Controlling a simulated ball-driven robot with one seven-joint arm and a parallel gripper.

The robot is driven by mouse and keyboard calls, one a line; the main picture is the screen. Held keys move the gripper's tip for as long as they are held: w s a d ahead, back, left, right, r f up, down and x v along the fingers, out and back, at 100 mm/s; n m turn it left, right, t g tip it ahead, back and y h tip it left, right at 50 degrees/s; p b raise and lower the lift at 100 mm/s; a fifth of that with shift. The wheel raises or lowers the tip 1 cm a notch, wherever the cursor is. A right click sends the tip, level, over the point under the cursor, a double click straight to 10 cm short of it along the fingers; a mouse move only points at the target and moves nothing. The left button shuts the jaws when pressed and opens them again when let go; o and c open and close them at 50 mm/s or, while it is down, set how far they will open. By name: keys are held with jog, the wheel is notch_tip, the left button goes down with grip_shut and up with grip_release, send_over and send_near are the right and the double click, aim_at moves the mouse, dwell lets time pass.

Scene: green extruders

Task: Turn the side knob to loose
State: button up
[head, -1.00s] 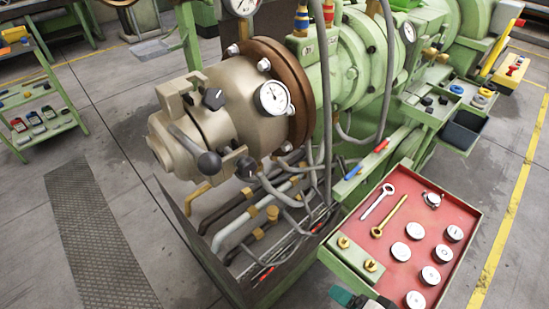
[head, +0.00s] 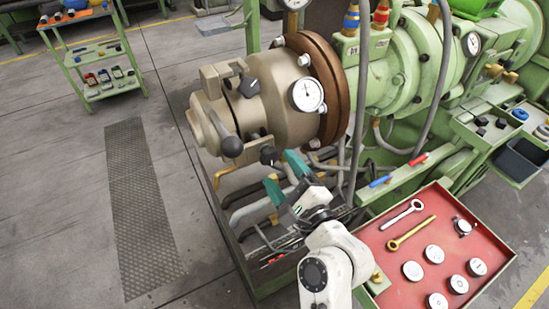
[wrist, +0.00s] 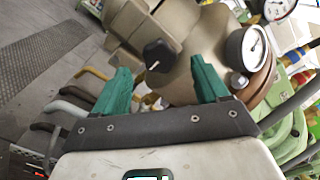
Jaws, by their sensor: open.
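The side knob (head: 268,155) is black and sits low on the side of the beige extruder head (head: 285,115). In the wrist view the black knob (wrist: 158,55) has a white mark on its face and appears between and beyond my fingertips. My gripper (head: 281,172) has green fingers, is open and empty, and is just below and right of the side knob in the head view. In the wrist view my gripper (wrist: 160,68) has one finger on each side of the knob. I see no clear contact with it.
A round gauge (head: 307,94), a second black knob (head: 249,87) and a ball-ended lever (head: 232,147) are on the head. A red tray (head: 405,270) with wrenches and discs stands at right.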

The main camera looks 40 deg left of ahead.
aim_at(272, 160)
jog(key=shift+x, duration=1.95)
jog(key=shift+c, duration=0.2)
jog(key=c, duration=1)
